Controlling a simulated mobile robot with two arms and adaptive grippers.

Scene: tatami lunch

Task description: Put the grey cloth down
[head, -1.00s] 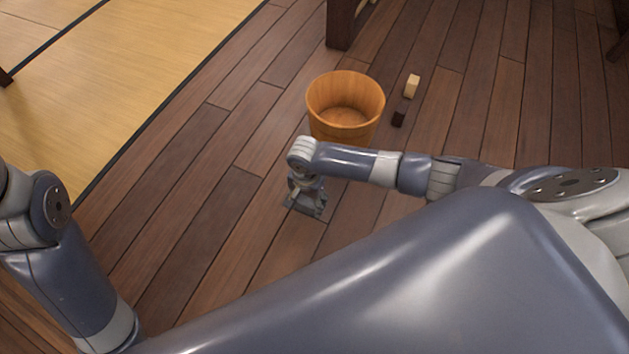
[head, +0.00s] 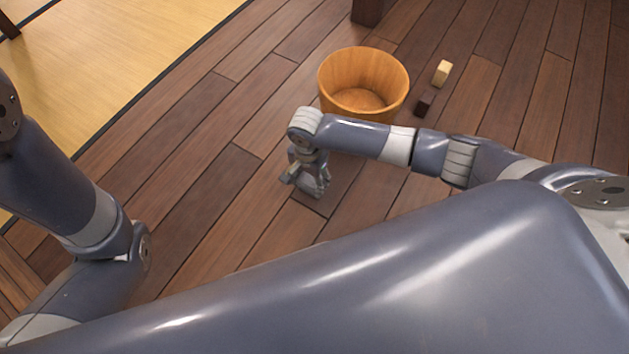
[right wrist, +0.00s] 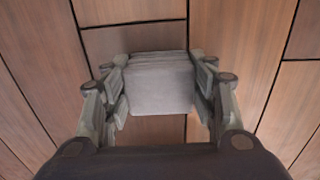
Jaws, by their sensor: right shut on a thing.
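The grey cloth (right wrist: 160,88) is a folded, flat pad between the two fingers of my right gripper in the right wrist view, above the wooden floor. My right gripper (head: 307,182) points down in the head view, in front of and to the left of the wooden bucket, and is shut on the cloth. In the head view the cloth is hard to tell from the grey fingers. The gap between cloth and floor cannot be judged exactly. My left arm shows at the left edge, but its gripper is out of view.
The round wooden bucket (head: 329,90) stands open and looks empty just beyond my right wrist. A pale block (head: 441,72) and a dark block (head: 423,106) lie right of it. A tatami mat (head: 110,60) covers the upper left. The plank floor left of my gripper is clear.

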